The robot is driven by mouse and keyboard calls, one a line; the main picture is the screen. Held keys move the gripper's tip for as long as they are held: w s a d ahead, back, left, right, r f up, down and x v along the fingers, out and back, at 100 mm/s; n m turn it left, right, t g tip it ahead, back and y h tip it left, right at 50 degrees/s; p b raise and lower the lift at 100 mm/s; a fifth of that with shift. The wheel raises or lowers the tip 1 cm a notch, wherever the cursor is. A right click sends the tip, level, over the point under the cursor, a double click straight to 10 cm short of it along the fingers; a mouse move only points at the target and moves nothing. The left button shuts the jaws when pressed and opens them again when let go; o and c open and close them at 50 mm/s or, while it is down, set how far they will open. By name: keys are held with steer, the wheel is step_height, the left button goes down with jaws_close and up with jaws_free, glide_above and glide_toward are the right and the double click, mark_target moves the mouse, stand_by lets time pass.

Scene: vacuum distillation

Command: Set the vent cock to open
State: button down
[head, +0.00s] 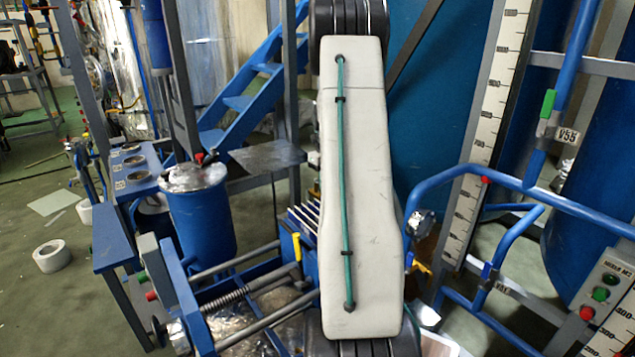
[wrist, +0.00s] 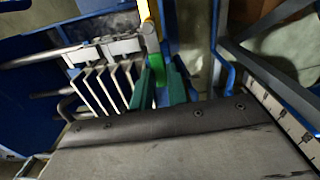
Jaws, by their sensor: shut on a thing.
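In the wrist view, my gripper (wrist: 158,88) shows as two dark green fingers closed around a bright green piece (wrist: 155,68). A yellow bar (wrist: 146,14) rises above that piece, with a grey joint between them. A yellow upright part (head: 297,246) also shows in the head view, just left of my arm. I read no label on this fitting, so I cannot tell for sure that it is the vent cock, nor its setting. In the head view my arm hides my gripper.
White rack-like bars (wrist: 100,80) stand close left of my gripper. A blue frame with a spring rod (head: 235,297) lies left of my arm, and a blue drum (head: 200,215) stands behind it. Blue rails (head: 470,172) and a control box with buttons (head: 605,292) are at the right.

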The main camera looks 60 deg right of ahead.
stand_by(0.5)
steer(key=c, duration=1.4)
jaws_free()
steer(key=shift+o, duration=0.2)
steer(key=shift+r, duration=0.1)
step_height(320, 180, up, 8)
steer(key=shift+f, duration=0.15)
